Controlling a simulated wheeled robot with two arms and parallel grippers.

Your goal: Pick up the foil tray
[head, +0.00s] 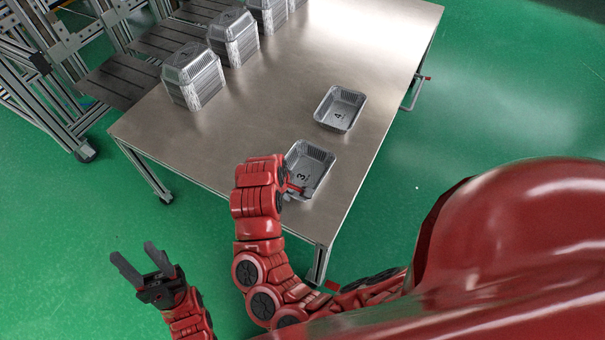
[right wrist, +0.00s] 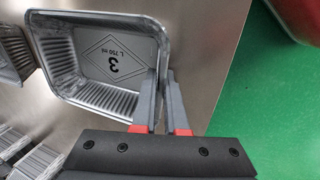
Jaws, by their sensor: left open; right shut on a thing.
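The foil tray marked 3 (head: 317,160) is a shallow silver rectangular tray with ribbed walls, near the front corner of the metal table. In the right wrist view the tray (right wrist: 88,60) shows its printed floor. My right gripper (head: 295,188) is at its near edge, partly hidden by my arm in the head view. In the right wrist view its fingers (right wrist: 163,82) are shut on the tray's rim and wall. I cannot tell whether the tray is clear of the table. My left gripper (head: 132,250) is open and empty, off the table at lower left.
A second foil tray marked 4 (head: 334,104) lies farther back on the table (head: 265,115). Several stacks of foil trays (head: 193,77) stand along the table's far left side. The middle of the table is clear. A metal frame rack (head: 60,75) stands at left.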

